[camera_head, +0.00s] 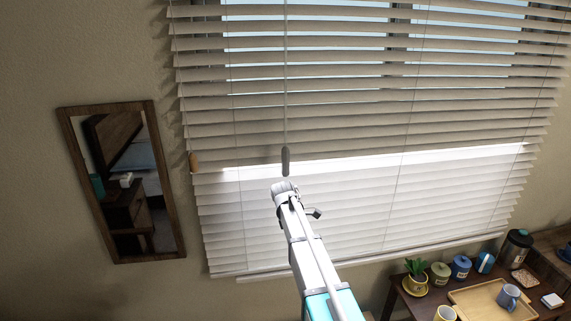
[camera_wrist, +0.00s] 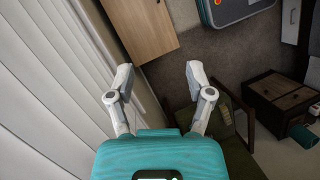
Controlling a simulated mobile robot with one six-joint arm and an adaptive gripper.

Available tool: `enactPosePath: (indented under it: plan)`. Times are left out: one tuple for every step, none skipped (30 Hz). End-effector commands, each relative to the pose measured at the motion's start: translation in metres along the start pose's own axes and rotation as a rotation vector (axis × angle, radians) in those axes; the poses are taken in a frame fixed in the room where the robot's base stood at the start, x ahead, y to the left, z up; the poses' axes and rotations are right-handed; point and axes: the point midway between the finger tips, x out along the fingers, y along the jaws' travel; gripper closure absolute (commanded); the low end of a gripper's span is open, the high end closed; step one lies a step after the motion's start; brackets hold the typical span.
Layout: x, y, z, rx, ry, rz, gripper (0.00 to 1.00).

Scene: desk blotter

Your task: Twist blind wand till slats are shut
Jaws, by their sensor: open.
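The white window blind (camera_head: 330,112) fills the upper middle of the head view. Blue daylight and dark window frame show between its upper slats, so these stand open. The thin wand (camera_head: 286,80) hangs down the left part of the blind and ends in a grey handle (camera_head: 285,161). My gripper (camera_head: 283,188) is just below this handle in the head view; how far apart they are in depth I cannot tell. In the wrist view my gripper (camera_wrist: 159,74) has its two fingers spread with nothing between them. Slats (camera_wrist: 45,90) show at left there, but no wand.
A wooden cord tassel (camera_head: 194,161) hangs at the blind's left edge. A framed mirror (camera_head: 75,180) is on the wall at left. At lower right, a desk holds a potted plant (camera_head: 416,277), jars, mugs and a wooden tray (camera_head: 472,296).

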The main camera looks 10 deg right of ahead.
Motion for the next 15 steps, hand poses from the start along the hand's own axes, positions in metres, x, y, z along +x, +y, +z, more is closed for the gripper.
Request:
enactPosePath:
  plan:
    - [-0.002,0.003,-0.001,-0.012,-0.048,0.017,0.32]
    - [-0.004,0.005,-0.001,-0.018,-0.078,0.028,0.32]
    - [-0.006,0.007,0.000,-0.025,-0.121,0.043,0.32]
    - [-0.008,0.008,0.001,-0.031,-0.153,0.054,0.32]
    - [-0.011,0.010,0.002,-0.037,-0.186,0.066,0.32]
    - [-0.014,0.011,0.002,-0.045,-0.231,0.081,0.32]
    - [-0.017,0.013,0.003,-0.051,-0.267,0.093,0.32]
    - [-0.021,0.015,0.003,-0.056,-0.303,0.105,0.32]
    - [-0.025,0.016,0.003,-0.063,-0.350,0.121,0.32]
    - [-0.029,0.017,0.003,-0.069,-0.386,0.134,0.32]
    - [-0.033,0.019,0.004,-0.074,-0.423,0.145,0.32]
    - [-0.039,0.020,0.004,-0.079,-0.470,0.161,0.32]
    - [-0.044,0.021,0.003,-0.085,-0.507,0.173,0.32]
    - [-0.049,0.022,0.003,-0.089,-0.543,0.185,0.32]
    - [-0.056,0.023,0.003,-0.093,-0.590,0.200,0.32]
